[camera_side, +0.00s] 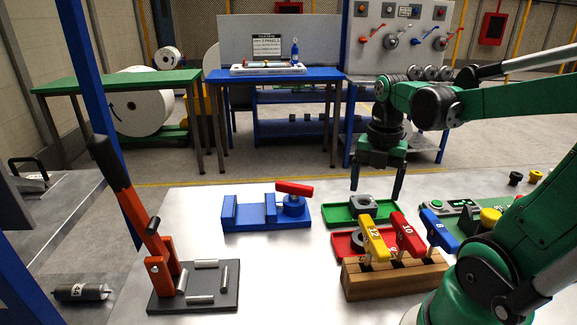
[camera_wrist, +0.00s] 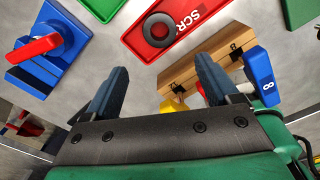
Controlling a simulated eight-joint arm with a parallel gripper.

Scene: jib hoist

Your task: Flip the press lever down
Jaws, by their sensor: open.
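The press lever (camera_side: 137,205) is an orange-red arm with a black grip, standing raised and leaning to the left in the side view. It is hinged on an orange bracket on a dark base plate (camera_side: 225,290) at the front left of the table. Several short metal pins lie on that plate. My gripper (camera_side: 376,186) points down above the table near the green and red trays, far to the right of the lever. Its fingers are apart with nothing between them, as the wrist view (camera_wrist: 160,72) also shows. I cannot make out the lever clearly in the wrist view.
A blue vise (camera_side: 247,213) with a red handle (camera_side: 294,188) stands between lever and gripper. A green tray (camera_side: 340,214), a red tray (camera_wrist: 130,38) and a wooden block (camera_side: 395,282) with yellow, red and blue tools are near my gripper. The table between lever plate and block is clear.

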